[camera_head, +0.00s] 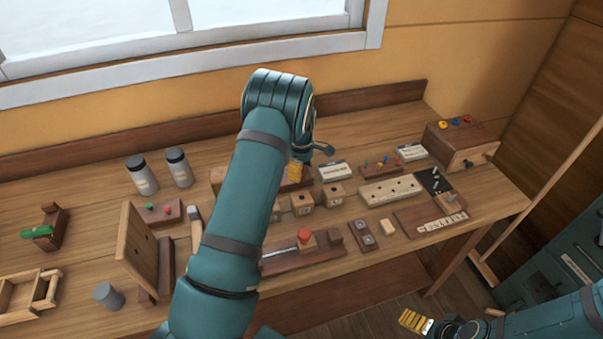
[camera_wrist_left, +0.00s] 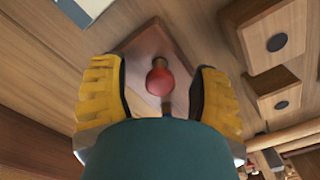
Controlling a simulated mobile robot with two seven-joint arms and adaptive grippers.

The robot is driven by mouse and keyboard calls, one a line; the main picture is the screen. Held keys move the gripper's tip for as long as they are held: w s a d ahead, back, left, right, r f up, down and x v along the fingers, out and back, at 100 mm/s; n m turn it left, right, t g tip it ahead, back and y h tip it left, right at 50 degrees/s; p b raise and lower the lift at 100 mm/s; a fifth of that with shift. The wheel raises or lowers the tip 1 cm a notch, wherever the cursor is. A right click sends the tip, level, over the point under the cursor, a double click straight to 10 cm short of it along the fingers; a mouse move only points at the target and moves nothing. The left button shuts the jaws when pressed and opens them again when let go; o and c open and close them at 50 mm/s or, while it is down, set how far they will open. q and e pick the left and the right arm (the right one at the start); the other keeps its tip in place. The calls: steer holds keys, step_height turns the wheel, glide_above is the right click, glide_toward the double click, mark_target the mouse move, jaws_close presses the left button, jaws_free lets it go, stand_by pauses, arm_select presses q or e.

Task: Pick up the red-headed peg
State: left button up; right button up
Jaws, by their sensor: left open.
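The red-headed peg (camera_wrist_left: 160,80) shows in the left wrist view, standing on a brown wooden block (camera_wrist_left: 143,45). My left gripper (camera_wrist_left: 160,95) is open, with one yellow finger on each side of the peg and gaps between them and the red head. In the head view my left gripper (camera_head: 296,172) is over the back of the bench, partly behind my arm. The peg cannot be made out there. My right gripper (camera_head: 415,322) is low at the bottom right, away from the bench top; its opening is unclear.
Small wooden boxes with dark round holes (camera_head: 302,204) stand just in front of the left gripper. A white card (camera_head: 335,170) is to its right. A different red knob (camera_head: 304,236) sits on a rail nearer the bench front. Two grey jars (camera_head: 142,175) stand left.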

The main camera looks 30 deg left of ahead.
arm_select(q)
steer(key=shift+f, duration=0.45)
steer(key=c, duration=1)
steer(key=shift+r, duration=0.15)
